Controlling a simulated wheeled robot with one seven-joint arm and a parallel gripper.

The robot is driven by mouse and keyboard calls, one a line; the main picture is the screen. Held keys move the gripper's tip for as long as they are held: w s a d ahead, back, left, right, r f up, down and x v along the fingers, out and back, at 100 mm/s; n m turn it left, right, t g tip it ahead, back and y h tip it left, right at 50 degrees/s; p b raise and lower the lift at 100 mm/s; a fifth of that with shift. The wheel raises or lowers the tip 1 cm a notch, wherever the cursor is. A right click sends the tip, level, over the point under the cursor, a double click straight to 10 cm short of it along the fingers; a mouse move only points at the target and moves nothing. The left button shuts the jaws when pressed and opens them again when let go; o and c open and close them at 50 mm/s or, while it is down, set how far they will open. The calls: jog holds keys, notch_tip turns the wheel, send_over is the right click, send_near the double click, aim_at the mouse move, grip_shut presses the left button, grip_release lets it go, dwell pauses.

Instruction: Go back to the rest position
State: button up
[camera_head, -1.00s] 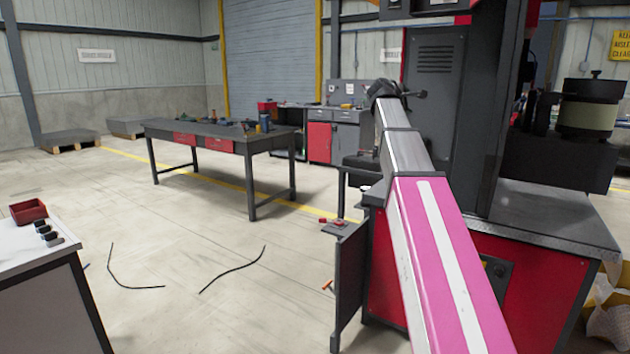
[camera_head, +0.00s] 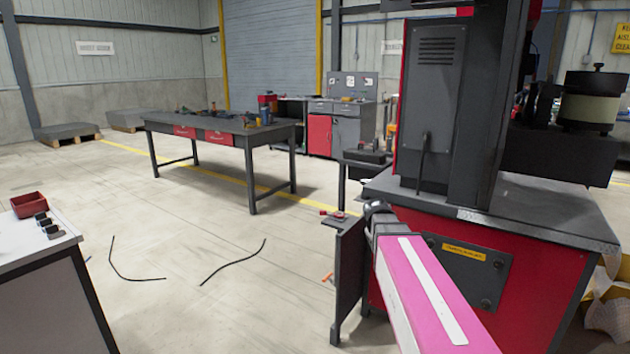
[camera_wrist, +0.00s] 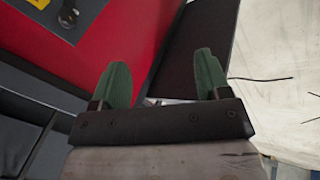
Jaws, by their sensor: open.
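My gripper (camera_wrist: 160,87) shows in the wrist view with its two green fingers apart and nothing between them. Beyond the fingers are a red machine panel (camera_wrist: 105,65) and a dark upright plate (camera_wrist: 190,55). In the head view my pink and white arm reaches forward and ends low, in front of the red and grey machine (camera_head: 430,100). The fingers themselves cannot be made out in the head view.
A dark workbench (camera_head: 270,134) with tools stands at the middle left. A white-topped table (camera_head: 25,250) with a red bin (camera_head: 28,206) is at the near left. Thin black cables (camera_head: 235,262) lie on the floor. Open floor lies between the tables.

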jog(key=s+a+f+m+g+y, duration=0.1)
jog(key=s+a+f+m+g, duration=0.1)
jog(key=s+f, duration=0.5)
jog(key=s+a+f+m+g+y, duration=0.2)
jog(key=s+a+f, duration=0.1)
jog(key=s+f, duration=0.5)
jog(key=shift+s+a+m, duration=0.2)
jog(key=shift+s+m, duration=0.2)
jog(key=shift+s, duration=0.8)
